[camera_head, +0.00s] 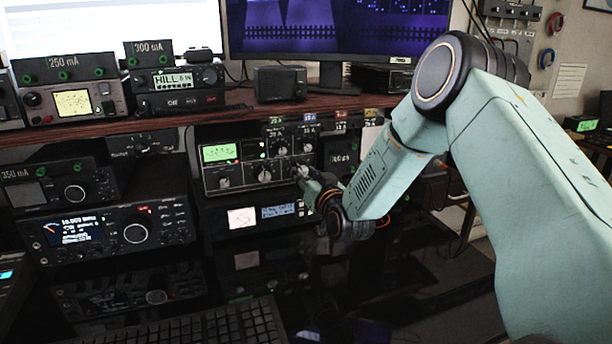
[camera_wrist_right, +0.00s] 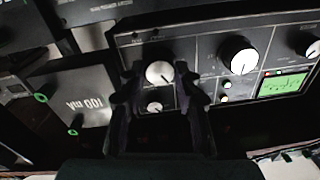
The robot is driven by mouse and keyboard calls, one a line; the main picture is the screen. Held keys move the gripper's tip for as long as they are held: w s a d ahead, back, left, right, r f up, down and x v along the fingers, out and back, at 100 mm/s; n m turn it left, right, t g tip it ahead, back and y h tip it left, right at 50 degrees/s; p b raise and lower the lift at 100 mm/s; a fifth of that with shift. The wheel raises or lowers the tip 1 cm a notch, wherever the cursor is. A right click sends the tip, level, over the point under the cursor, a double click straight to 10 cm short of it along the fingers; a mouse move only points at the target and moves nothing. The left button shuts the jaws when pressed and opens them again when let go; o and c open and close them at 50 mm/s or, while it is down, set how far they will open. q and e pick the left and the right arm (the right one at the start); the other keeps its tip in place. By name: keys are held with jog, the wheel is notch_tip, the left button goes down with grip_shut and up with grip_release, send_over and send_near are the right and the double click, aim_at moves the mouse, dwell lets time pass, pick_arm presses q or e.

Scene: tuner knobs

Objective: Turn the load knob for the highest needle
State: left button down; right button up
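The tuner (camera_head: 240,178) is a dark box under the wooden shelf, with several pale round knobs and a lit green meter (camera_head: 220,153). The meter also shows in the wrist view (camera_wrist_right: 283,84), where the panel appears turned over. Its needle is too small to read. My right gripper (camera_head: 306,178) is at the panel's lower right knob (camera_head: 303,170). In the wrist view its fingers (camera_wrist_right: 159,73) stand open on either side of that white knob (camera_wrist_right: 160,72), with a small gap each side. A smaller knob (camera_wrist_right: 155,107) shows between the fingers. Knob labels are unreadable. My left gripper is not in view.
A dark box marked 100 mA (camera_wrist_right: 72,98) stands close beside the tuner. The wooden shelf (camera_head: 150,122) runs above. Other radios (camera_head: 110,229) fill the left, and a keyboard (camera_head: 215,328) lies in front below.

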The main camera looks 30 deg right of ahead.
jog(key=c, duration=0.5)
jog(key=shift+m, duration=0.3)
jog(key=shift+m+b, duration=1.1)
jog(key=shift+m, duration=1.5)
jog(key=o, duration=1.1)
jog(key=shift+w, duration=0.1)
jog(key=shift+o, duration=0.2)
